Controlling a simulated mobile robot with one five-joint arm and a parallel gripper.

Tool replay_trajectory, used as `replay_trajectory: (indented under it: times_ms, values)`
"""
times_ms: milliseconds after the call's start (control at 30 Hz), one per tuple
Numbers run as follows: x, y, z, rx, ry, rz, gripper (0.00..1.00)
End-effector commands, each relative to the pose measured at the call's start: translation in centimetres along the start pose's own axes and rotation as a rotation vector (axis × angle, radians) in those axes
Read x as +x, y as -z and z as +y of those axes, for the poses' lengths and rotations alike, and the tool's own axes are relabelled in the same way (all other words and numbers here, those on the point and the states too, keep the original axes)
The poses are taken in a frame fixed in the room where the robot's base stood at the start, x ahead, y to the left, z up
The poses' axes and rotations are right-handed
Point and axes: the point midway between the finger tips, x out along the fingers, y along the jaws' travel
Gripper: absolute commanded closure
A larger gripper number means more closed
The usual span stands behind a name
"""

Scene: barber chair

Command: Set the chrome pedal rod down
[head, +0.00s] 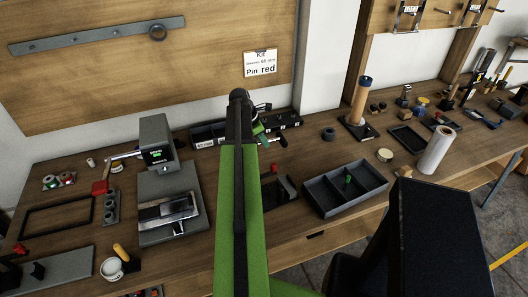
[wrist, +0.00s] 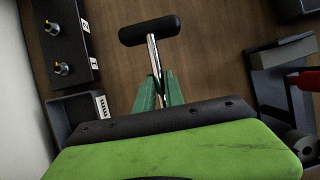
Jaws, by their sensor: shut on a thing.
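The chrome pedal rod (wrist: 154,52) with its black crosswise pad (wrist: 150,30) is in my gripper in the wrist view. My gripper (wrist: 156,82) has green fingers shut on the rod's lower part; the pad end points away from my wrist. In the head view my gripper (head: 259,134) is above the back of the bench, and the rod's dark pad (head: 280,142) shows just to its right. The rod's gripped end is hidden by the fingers. I cannot tell whether the rod touches the bench.
A black strip with knobs and number labels (wrist: 65,38) and a labelled bin (wrist: 75,108) lie left in the wrist view. A dark holder (wrist: 262,85) with a red part is right. A divided tray (head: 322,200) stands front right. Bare wood (wrist: 215,60) lies between strip and holder.

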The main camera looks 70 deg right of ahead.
Motion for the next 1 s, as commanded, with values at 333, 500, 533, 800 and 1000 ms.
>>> replay_trajectory:
  times_ms: [333, 500, 533, 800, 1000]
  values:
    - [3.9, 1.6, 0.0, 0.0, 0.0, -0.001, 1.0]
    - [3.6, 1.5, 0.0, -0.001, 0.0, -0.001, 1.0]
    - [3.6, 1.5, 0.0, -0.001, 0.0, 0.0, 1.0]
    - [3.9, 1.6, 0.0, -0.001, 0.0, 0.0, 0.77]
    - [3.9, 1.7, 0.0, -0.001, 0.0, 0.0, 0.65]
